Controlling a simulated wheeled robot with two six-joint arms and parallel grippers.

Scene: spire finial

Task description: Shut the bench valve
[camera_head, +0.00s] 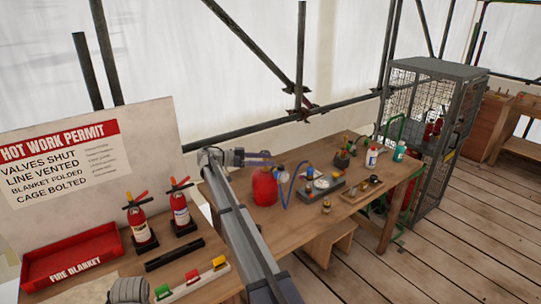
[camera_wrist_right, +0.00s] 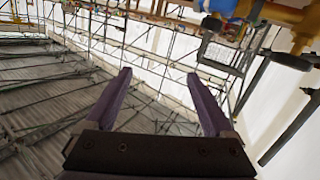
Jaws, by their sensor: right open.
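My right gripper (camera_head: 267,159) reaches in over the back left of the wooden bench (camera_head: 232,200), its purple fingers pointing right. It is above and behind a red cylinder (camera_head: 264,187). In the right wrist view its two fingers (camera_wrist_right: 158,76) are spread apart with nothing between them. In the head view, blue fittings and a blue hose (camera_head: 291,190) run between the cylinder and a grey gauge box (camera_head: 322,187). Which part is the bench valve is unclear.
A wooden tray (camera_head: 362,190) and several bottles stand on the bench's right half. A wire cage (camera_head: 437,110) stands beyond its end. The nearer bench holds two red extinguishers (camera_head: 139,225), a red fire blanket tray (camera_head: 72,258) and a coloured switch strip (camera_head: 193,281).

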